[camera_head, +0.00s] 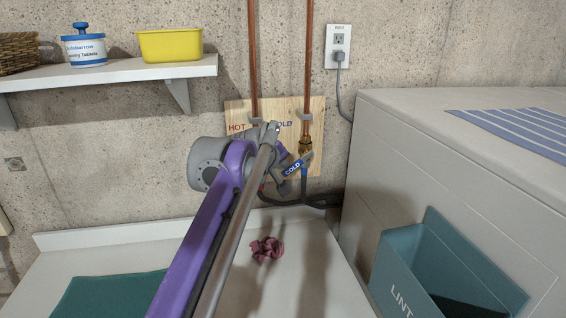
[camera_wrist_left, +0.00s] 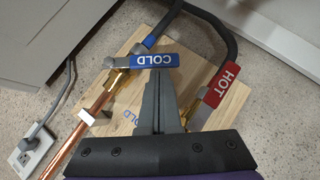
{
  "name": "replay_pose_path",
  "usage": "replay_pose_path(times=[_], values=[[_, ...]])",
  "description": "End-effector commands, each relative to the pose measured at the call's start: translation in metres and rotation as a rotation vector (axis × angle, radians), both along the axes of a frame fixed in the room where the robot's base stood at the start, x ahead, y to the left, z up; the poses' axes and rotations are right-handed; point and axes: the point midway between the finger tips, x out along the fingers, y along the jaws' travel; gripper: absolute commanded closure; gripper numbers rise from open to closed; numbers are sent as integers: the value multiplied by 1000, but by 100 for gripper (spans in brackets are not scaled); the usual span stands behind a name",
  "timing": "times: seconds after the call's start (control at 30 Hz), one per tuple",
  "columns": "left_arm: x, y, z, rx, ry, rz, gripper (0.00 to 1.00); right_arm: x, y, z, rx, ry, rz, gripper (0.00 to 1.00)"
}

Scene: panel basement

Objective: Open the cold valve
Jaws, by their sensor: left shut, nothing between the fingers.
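The cold valve's blue lever (camera_head: 293,169), labelled COLD, sits on the right copper pipe's brass fitting and is tilted across the pipe line. In the left wrist view the blue lever (camera_wrist_left: 142,61) lies at an angle to its pipe and hose. My left gripper (camera_wrist_left: 160,76) is shut and empty, its fingertips right at the lever's lower edge in that view; I cannot tell if they touch. The red HOT lever (camera_wrist_left: 221,84) is to the right of the fingers there. In the head view my purple left arm hides the hot valve and part of the wooden board (camera_head: 316,120).
A washer-like white cabinet (camera_head: 420,130) with a teal LINT bin (camera_head: 400,270) stands close on the right. A power outlet (camera_head: 339,46) and cord are on the wall. A dark hose (camera_head: 322,200) runs below the valves. A pink scrunchie (camera_head: 267,249) lies on the white surface below.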

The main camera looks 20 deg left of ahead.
Motion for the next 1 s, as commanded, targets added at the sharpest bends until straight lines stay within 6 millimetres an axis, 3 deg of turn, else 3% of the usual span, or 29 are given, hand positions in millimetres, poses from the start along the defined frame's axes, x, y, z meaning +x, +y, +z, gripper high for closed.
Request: replay_pose_path(times=[0.47, 0.9, 1.0], values=[[1, -2, -10, -113, -84, 0, 100, 1, 0, 12, 0, -4, 0, 50], [9, -12, -34, -400, -303, -3, 100, 7, 0, 46, 0, -16, 0, 50], [12, -16, -38, -394, -299, -4, 100, 8, 0, 51, 0, -18, 0, 50]])
